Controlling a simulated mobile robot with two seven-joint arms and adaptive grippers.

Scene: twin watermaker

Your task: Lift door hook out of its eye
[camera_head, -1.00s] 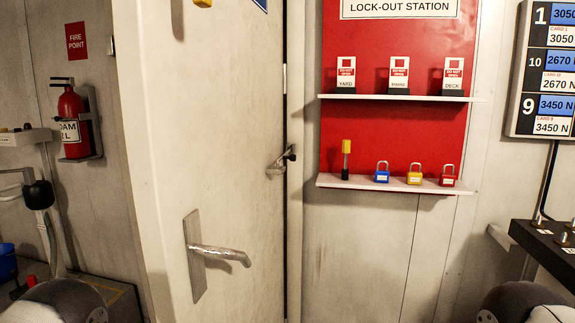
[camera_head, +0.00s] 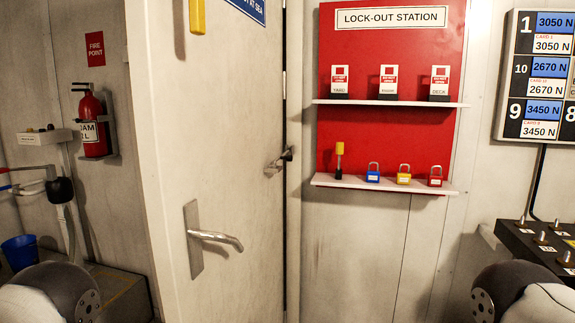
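The door (camera_head: 235,120) is a pale panel at centre left, with a silver lever handle (camera_head: 215,239) on a plate. The door hook (camera_head: 277,164) is a small metal piece at the door's right edge, beside the red board. Its dark end meets a fitting on the wall; the eye is too small to make out clearly, and I cannot tell exactly how the hook sits in it. Neither of my grippers is in view. Only rounded parts of my two arms show at the bottom left and bottom right corners, well below and apart from the hook.
A red lock-out board (camera_head: 388,135) right of the door has a lower shelf (camera_head: 325,181) with several padlocks, jutting out near the hook. A fire extinguisher (camera_head: 92,120) hangs at left. A blue bucket (camera_head: 19,252) stands at lower left. A dark box (camera_head: 535,245) juts in at right.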

